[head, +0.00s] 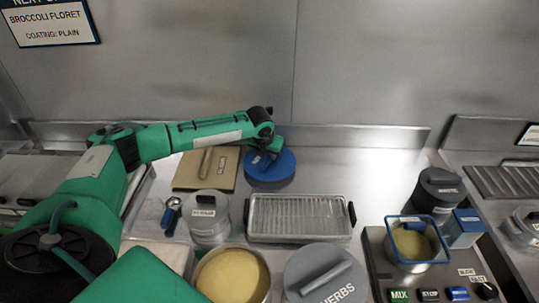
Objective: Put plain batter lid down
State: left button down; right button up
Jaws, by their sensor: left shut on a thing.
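A round blue lid (278,178) with a small, unreadable label rests on or just above the steel counter near the back wall; I cannot tell whether it touches. My left gripper (263,157) reaches in from the left and is shut on the top of this lid, its fingers partly hidden by the wrist. An uncovered round pot of pale yellow batter (232,275) stands at the front middle. My right gripper is not in view.
A tan square lid (190,176) lies left of the blue lid. A wire-rack tray (300,218), a grey lidded tin (209,222) and a HERBS lid (326,278) stand in front. A blue-rimmed basket (413,241) is at right. Counter right of the blue lid is clear.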

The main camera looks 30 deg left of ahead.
pick_arm(q)
jog(key=shift+f, duration=0.55)
jog(key=shift+f, duration=0.1)
jog(key=c, duration=1.4)
grip_release()
jog(key=b+v, duration=0.1)
jog(key=v, duration=1)
jog(key=shift+b, duration=0.4)
jog(key=shift+s+r, duration=0.25)
jog(key=shift+r, duration=0.35)
